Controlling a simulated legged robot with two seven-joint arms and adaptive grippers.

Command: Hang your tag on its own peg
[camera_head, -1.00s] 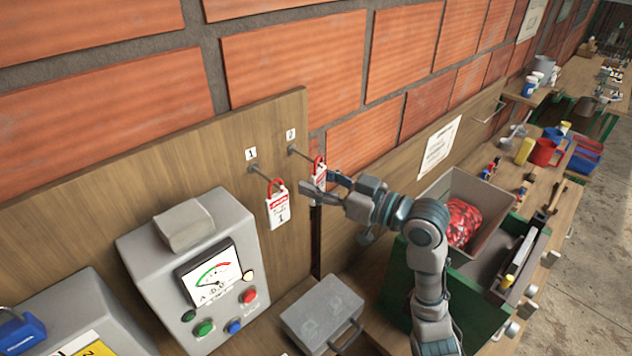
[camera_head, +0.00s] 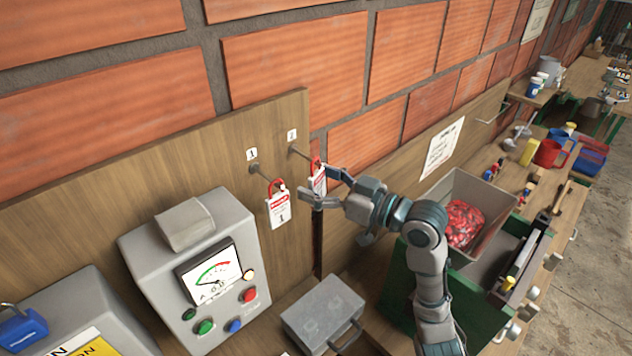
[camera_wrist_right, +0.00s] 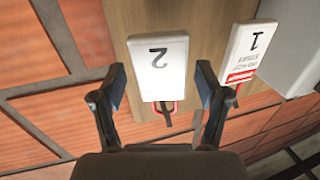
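A white tag marked 2 (camera_head: 318,181) hangs by its red loop at the outer end of the peg labelled 2 (camera_head: 299,152). A second white tag, marked 1 (camera_head: 278,210), hangs by a red loop on the peg labelled 1 (camera_head: 257,171). My right gripper (camera_head: 322,188) is at tag 2, with its fingers apart. In the right wrist view, tag 2 (camera_wrist_right: 158,66) shows upside down between the spread fingers (camera_wrist_right: 160,85), with gaps on both sides. Tag 1 (camera_wrist_right: 243,55) is to the right there. My left gripper is not in view.
A grey meter box (camera_head: 196,262) with coloured buttons stands below the pegs. A grey lidded case (camera_head: 322,308) lies beside it. A bin with red contents (camera_head: 466,222) is right of my arm. A brick wall (camera_head: 290,60) rises behind the board.

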